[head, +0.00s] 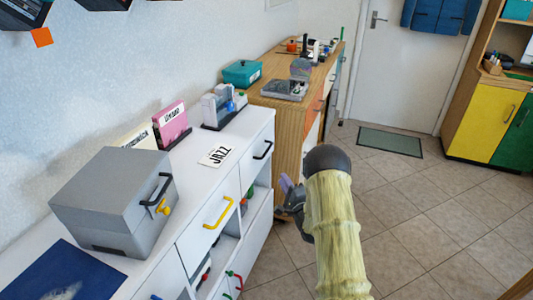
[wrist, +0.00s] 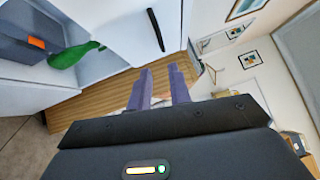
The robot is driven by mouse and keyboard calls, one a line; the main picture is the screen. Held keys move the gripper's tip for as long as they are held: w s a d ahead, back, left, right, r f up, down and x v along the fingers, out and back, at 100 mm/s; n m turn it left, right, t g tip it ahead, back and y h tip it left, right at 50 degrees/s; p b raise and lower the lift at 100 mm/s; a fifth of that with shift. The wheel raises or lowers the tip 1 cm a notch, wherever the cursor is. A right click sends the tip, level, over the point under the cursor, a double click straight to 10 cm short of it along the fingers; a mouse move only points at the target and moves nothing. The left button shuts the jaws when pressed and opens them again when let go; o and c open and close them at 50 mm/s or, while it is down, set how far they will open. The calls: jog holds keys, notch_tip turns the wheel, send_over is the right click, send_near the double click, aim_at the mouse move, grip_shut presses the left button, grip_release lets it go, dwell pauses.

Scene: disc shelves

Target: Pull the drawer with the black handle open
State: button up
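The white drawer (head: 251,170) with the black handle (head: 263,150) is at the far end of the white cabinet in the head view. Its front looks flush with the cabinet. In the wrist view the black handle (wrist: 155,30) stands out from the white drawer front (wrist: 118,28), above my fingertips. My gripper (head: 285,186) is to the right of and below the handle in the head view, apart from it. In the wrist view my gripper (wrist: 160,70) has its two purple fingers apart with nothing between them.
A yellow-handled drawer (head: 207,229) is nearer on the same cabinet, with open shelves below. A wooden cabinet (head: 291,118) stands beyond the white one. A green object (wrist: 75,53) sits in an open compartment. The tiled floor (head: 400,200) to the right is clear.

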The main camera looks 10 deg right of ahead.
aim_at(267, 150)
jog(key=b+x, duration=0.1)
jog(key=x, duration=1.6)
grip_shut()
